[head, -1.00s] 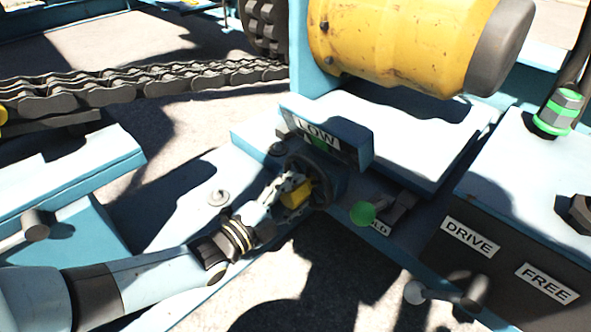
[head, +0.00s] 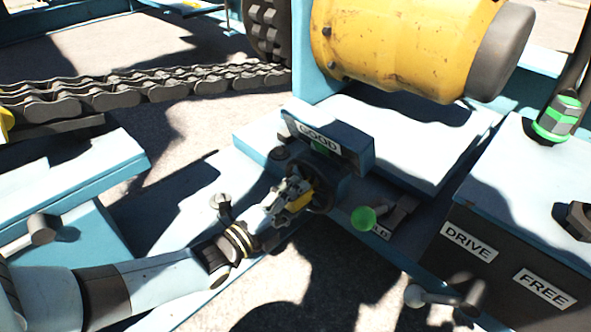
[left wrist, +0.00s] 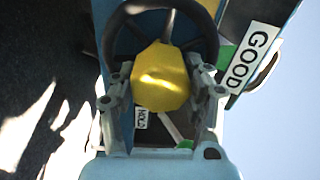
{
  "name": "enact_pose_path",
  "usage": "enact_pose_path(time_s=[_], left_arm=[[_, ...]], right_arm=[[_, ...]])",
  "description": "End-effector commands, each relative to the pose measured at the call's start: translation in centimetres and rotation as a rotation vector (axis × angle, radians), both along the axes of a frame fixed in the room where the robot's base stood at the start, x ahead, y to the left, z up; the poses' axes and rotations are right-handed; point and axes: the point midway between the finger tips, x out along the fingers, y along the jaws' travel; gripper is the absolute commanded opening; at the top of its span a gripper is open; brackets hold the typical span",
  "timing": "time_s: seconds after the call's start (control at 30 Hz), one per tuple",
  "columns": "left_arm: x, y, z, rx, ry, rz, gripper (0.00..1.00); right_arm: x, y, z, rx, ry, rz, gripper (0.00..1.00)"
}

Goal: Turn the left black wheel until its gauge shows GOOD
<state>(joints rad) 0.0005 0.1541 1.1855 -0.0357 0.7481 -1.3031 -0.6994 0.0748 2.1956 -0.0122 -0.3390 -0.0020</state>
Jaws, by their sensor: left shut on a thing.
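The left black wheel (head: 322,192) is on the blue frame, partly hidden behind my left gripper (head: 297,195). In the left wrist view its dark rim (left wrist: 112,35) and yellow hub (left wrist: 160,78) show clearly. My left gripper (left wrist: 162,92) is shut on the wheel, with one finger at each side of the yellow hub. The gauge (head: 318,137) above the wheel reads GOOD, with a green patch beneath the word. The same GOOD label shows in the left wrist view (left wrist: 247,58). My right gripper is not in view.
A green-knobbed lever (head: 363,219) stands just right of the wheel, by a partly covered label. A yellow motor (head: 405,45) sits above; a heavy chain (head: 150,88) runs left.

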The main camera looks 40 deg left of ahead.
Motion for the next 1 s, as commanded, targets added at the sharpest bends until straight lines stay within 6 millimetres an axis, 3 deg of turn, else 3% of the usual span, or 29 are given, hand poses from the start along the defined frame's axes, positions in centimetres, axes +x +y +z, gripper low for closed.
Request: enact_pose_path(time_s=[0.03,0.07,0.23,0.5,0.63,1.0], left_arm=[[0.0,0.1,0.1,-0.001,-0.002,0.001,0.00],[0.0,0.1,0.1,-0.001,-0.002,0.001,0.52],[0.0,0.1,0.1,-0.001,-0.001,0.001,0.74],[-0.1,0.0,0.0,-0.001,0.000,0.000,0.74],[-1.1,0.1,-0.1,-0.001,0.002,0.000,0.74],[-8.8,0.8,0.0,-0.002,0.002,0.001,0.74]], right_arm=[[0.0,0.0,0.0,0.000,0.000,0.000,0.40],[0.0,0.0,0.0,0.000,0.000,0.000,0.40],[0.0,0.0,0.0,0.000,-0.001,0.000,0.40],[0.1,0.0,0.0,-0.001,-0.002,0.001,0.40],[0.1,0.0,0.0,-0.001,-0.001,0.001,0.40],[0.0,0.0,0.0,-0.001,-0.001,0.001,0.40]])
